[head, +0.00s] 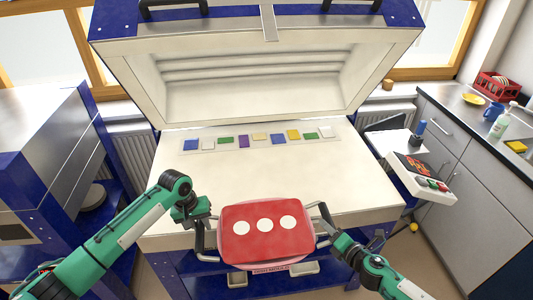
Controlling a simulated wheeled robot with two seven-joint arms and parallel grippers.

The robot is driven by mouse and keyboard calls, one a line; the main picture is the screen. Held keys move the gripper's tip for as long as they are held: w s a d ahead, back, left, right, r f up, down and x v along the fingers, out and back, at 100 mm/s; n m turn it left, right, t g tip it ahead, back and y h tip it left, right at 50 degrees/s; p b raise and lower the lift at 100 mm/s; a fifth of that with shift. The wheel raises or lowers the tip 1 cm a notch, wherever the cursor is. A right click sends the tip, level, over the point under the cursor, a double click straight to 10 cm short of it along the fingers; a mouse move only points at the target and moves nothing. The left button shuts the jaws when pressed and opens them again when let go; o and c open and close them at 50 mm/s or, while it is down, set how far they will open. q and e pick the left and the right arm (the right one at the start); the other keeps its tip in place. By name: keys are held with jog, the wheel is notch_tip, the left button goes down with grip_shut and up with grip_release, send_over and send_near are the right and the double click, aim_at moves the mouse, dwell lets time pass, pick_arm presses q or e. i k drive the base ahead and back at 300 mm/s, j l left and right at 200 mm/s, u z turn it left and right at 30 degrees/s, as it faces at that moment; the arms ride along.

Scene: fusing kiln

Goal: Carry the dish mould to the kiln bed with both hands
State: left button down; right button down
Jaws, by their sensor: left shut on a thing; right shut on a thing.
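The dish mould (268,252) is a red, rounded rectangular piece with three white dots on top, with a pale rim and a dark handle at each end. It is in front of the kiln bed's near edge, overlapping it in the head view. My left gripper (202,222) is shut on the left handle. My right gripper (333,226) is shut on the right handle. The kiln bed (270,180) is a wide white surface under the raised lid (265,75). Whether the mould touches the bed edge is unclear.
A strip of several coloured glass squares (258,139) lies along the back of the bed; the bed in front of it is clear. A control panel (425,178) stands at the right. A blue cabinet (45,160) is at the left and a sink counter (480,120) at the right.

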aim_at(269, 175)
jog(key=i, duration=1.1)
